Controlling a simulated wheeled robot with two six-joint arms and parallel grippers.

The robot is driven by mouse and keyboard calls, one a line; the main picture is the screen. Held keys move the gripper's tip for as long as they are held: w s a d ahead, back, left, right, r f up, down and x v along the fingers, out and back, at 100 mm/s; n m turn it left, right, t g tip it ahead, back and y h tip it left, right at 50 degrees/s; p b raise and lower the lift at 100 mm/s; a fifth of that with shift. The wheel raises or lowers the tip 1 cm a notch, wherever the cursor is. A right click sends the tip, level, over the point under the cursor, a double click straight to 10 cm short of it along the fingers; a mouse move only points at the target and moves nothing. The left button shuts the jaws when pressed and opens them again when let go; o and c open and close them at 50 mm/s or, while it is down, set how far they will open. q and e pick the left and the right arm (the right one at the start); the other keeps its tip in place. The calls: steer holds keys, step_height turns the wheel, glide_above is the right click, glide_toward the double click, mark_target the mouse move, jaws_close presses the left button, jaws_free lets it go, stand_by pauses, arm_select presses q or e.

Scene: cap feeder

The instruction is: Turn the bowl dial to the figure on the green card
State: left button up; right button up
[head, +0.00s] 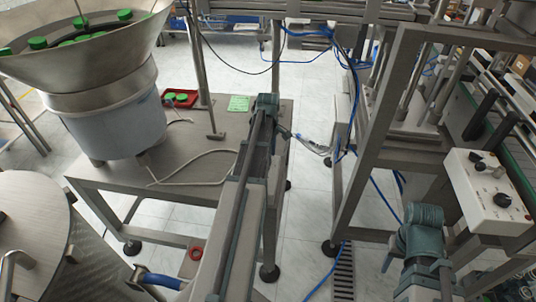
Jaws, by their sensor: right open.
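The bowl feeder (105,100), a wide steel bowl on a grey drum, stands at the upper left with green caps (38,43) in it. The green card (238,103) lies flat on the steel table; its figure is too small to read. A white control box (490,195) at the right carries a large black dial (502,200) and smaller black controls near its upper edge. The dial's setting cannot be read. My right gripper (425,214) is to the left of the box, apart from the dial; it is open and empty.
A red tray (167,103) with green caps stands on the steel table (205,145) beside the bowl. A pale cable crosses the tabletop. A steel machine frame (372,130) rises left of the box. A round steel lid (30,220) fills the lower left.

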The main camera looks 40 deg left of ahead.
arm_select(q)
step_height(320, 180, up, 12)
steer(key=p, duration=1.1)
steer(key=shift+r+p, duration=0.25)
steer(key=shift+p, duration=0.15)
steer(key=d+m, duration=0.6)
steer(key=d, duration=0.9)
steer(key=s+d+m, duration=0.4)
steer(key=d+m, duration=0.1)
steer(key=d, duration=0.3)
steer(key=s+d+m, duration=0.4)
steer(key=d+m, duration=0.2)
steer(key=d, duration=0.3)
steer(key=s+d+m+y, duration=0.1)
steer(key=s+d+m, duration=0.4)
steer(key=d, duration=0.3)
steer(key=shift+d, duration=0.3)
